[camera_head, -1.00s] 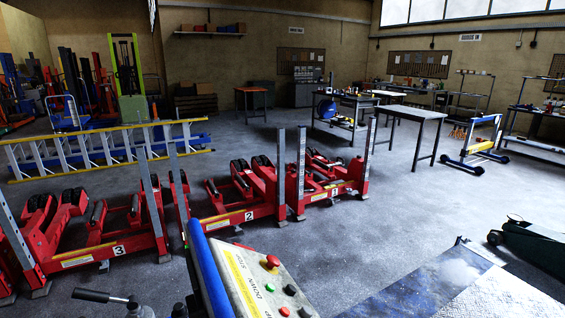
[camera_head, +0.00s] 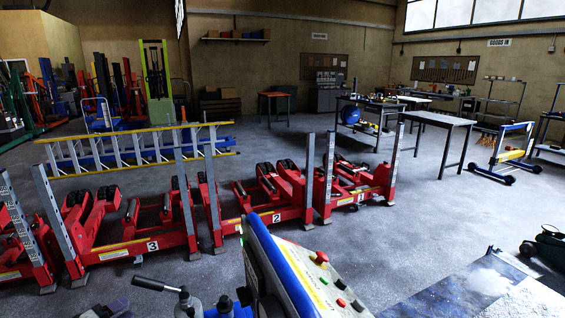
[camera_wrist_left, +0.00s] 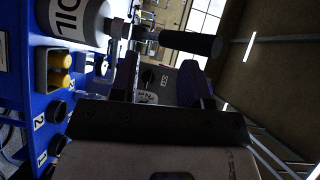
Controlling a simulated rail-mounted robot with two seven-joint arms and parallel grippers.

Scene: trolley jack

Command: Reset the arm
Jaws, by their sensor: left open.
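My left gripper (camera_head: 113,307) shows only in part at the bottom edge of the head view, left of a black lever handle (camera_head: 155,285). In the left wrist view its two dark fingers (camera_wrist_left: 158,82) stand apart with nothing clearly held between them. The black handle (camera_wrist_left: 190,42) and its silver joint lie just beyond the fingers there, apart from the palm as far as I can tell. A grey bottle marked OIL (camera_wrist_left: 75,22) stands beside a blue panel (camera_wrist_left: 25,85) with numbered black knobs. My right gripper is out of view.
A control box with a red button (camera_head: 321,258) stands close in front. Red numbered lift units (camera_head: 280,217) and a yellow ladder (camera_head: 130,148) are beyond it. A metal plate (camera_head: 470,290) lies at lower right. Open floor (camera_head: 420,215) lies in the middle right.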

